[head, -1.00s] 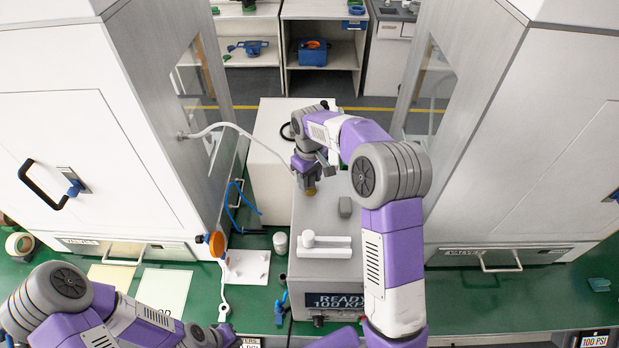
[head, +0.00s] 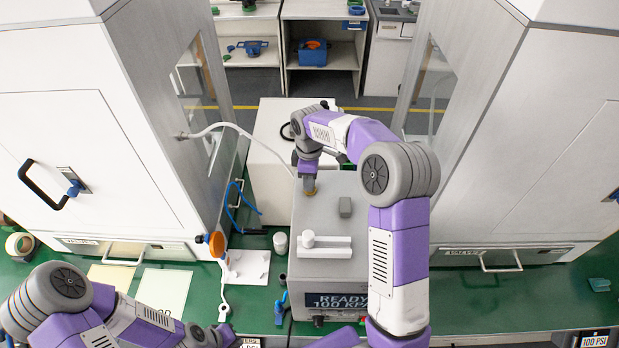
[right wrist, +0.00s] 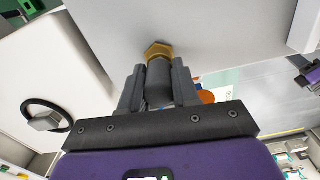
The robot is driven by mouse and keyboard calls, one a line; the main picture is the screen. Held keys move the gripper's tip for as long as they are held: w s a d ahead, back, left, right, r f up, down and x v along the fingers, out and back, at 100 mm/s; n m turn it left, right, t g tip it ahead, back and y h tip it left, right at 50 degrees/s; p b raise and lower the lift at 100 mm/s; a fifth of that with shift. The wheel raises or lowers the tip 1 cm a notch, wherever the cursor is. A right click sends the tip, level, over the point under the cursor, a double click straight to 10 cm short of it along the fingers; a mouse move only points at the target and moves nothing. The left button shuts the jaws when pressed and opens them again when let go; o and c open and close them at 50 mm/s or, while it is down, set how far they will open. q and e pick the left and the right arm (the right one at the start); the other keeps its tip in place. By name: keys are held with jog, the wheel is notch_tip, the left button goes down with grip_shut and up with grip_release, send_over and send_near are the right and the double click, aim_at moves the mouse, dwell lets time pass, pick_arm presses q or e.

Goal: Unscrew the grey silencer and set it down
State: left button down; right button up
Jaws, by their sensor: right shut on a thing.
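The grey silencer (right wrist: 159,78) is a short grey cylinder with a brass hex base (right wrist: 158,50). My right gripper (right wrist: 158,82) is shut on it, with one finger on each side. In the head view my right gripper (head: 307,178) points down at the top of the grey press box (head: 320,222), where the brass base (head: 310,193) shows just under the fingers. The base looks to be at the box top; I cannot tell how far it is threaded in. My left arm is at the lower left, and its gripper (head: 226,334) shows only partly at the bottom edge.
A white hose (head: 235,127) arches in from the left cabinet. A white plate (head: 247,265) and a small white cylinder (head: 280,241) are to the left.

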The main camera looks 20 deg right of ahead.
jog(key=n, duration=0.4)
jog(key=o, duration=0.6)
jog(key=m, duration=0.5)
jog(key=shift+m, duration=0.4)
jog(key=m, duration=0.6)
